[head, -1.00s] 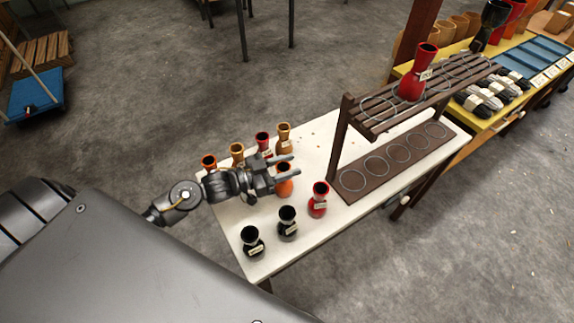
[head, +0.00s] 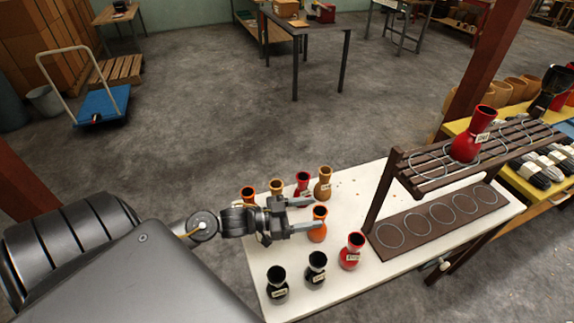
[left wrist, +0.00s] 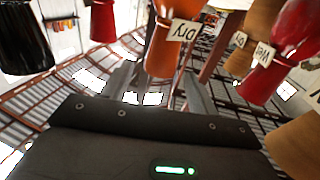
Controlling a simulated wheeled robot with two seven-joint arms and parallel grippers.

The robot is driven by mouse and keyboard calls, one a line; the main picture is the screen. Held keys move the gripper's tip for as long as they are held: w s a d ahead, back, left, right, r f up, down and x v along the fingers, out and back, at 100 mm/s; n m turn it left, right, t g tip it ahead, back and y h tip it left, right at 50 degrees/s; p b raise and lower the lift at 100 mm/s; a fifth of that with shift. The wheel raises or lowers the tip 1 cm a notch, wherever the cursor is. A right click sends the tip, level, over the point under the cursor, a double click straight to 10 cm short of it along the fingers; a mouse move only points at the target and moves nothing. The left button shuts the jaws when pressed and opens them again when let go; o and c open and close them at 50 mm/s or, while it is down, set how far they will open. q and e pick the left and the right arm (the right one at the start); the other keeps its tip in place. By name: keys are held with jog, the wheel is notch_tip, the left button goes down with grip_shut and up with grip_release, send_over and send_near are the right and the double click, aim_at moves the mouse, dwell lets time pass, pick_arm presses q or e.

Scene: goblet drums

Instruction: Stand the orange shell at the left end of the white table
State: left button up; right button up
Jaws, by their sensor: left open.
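An orange shell (head: 317,228) stands upright on the white table (head: 351,283), between the mustard shell behind and the red one in front. A second orange shell (head: 248,196) stands at the table's back left, partly hidden by my arm. My left gripper (head: 313,213) is open and level, its fingertips at the nearer orange shell. In the left wrist view an orange shell (left wrist: 163,55) with a paper tag shows ahead, between the finger lines. I cannot tell whether a finger touches it. My right gripper is not in view.
Mustard shells (head: 323,186), a red shell (head: 302,184), another red shell (head: 351,252) and black shells (head: 316,268) stand close around. A slatted rack (head: 420,172) with a red shell (head: 474,138) rises right, above a brown ringed board (head: 410,233). The table's middle front is clear.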

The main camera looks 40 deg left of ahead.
pick_arm(q)
jog(key=v, duration=0.7)
jog(key=shift+s+b, duration=0.25)
jog(key=shift+b, duration=0.15)
jog(key=shift+a, duration=0.1)
